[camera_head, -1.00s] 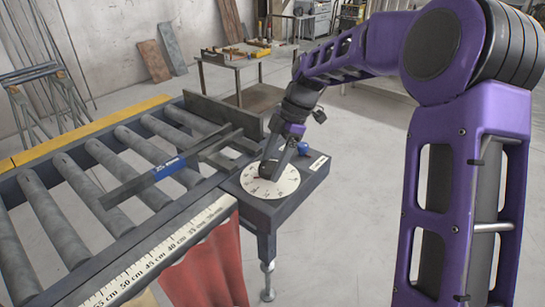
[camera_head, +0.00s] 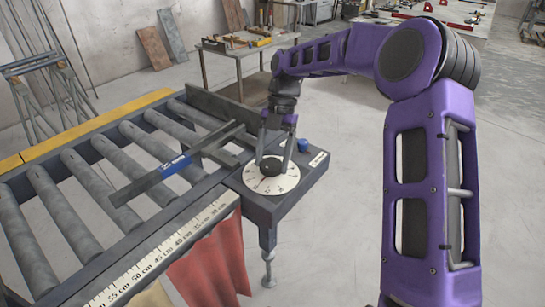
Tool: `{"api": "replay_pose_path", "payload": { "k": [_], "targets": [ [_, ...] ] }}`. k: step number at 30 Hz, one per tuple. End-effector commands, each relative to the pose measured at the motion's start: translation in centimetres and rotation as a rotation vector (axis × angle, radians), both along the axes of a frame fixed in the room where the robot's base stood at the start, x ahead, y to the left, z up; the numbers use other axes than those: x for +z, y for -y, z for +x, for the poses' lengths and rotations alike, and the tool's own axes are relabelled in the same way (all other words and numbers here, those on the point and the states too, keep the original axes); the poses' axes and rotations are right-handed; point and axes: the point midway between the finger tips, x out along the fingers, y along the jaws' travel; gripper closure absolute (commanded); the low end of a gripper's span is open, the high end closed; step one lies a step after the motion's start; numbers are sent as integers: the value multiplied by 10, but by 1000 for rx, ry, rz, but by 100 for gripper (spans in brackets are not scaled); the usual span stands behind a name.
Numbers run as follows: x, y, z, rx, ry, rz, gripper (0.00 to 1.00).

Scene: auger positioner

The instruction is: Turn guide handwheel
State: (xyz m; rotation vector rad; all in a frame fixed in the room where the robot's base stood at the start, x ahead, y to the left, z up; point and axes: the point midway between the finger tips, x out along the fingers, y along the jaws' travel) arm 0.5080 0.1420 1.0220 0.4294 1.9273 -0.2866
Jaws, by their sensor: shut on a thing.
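The guide handwheel is a small dark knob (camera_head: 270,166) at the middle of a white round dial (camera_head: 287,183) with markings. The dial lies on a dark metal plate (camera_head: 310,178) at the corner of the roller conveyor. My gripper (camera_head: 272,166) points down over the dial, with one finger on each side of the knob, and is shut on it. A dark guide bar (camera_head: 135,186) with a blue label lies across the rollers, left of the dial. The exact finger contact is too small to make out.
A blue knob (camera_head: 303,145) stands on the plate just behind the dial, close to my gripper. A ruler strip (camera_head: 165,252) runs along the conveyor's front edge, with red cloth (camera_head: 212,265) hanging below. Rollers (camera_head: 85,187) fill the left. Open floor lies right of the plate.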

Motion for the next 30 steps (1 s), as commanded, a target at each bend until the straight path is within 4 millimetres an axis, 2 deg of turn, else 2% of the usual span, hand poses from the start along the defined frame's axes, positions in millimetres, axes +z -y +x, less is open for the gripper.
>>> {"api": "replay_pose_path", "payload": {
  "k": [18, 19, 22, 23, 30],
  "targets": [
    [-2, 1, 0, 38, -1, -2, 82],
    [-2, 1, 0, 38, -1, -2, 21],
    [-2, 1, 0, 38, -1, -2, 3],
    [-1, 1, 0, 38, -1, -2, 0],
    [0, 0, 1, 37, 0, -1, 0]
  ]
}}
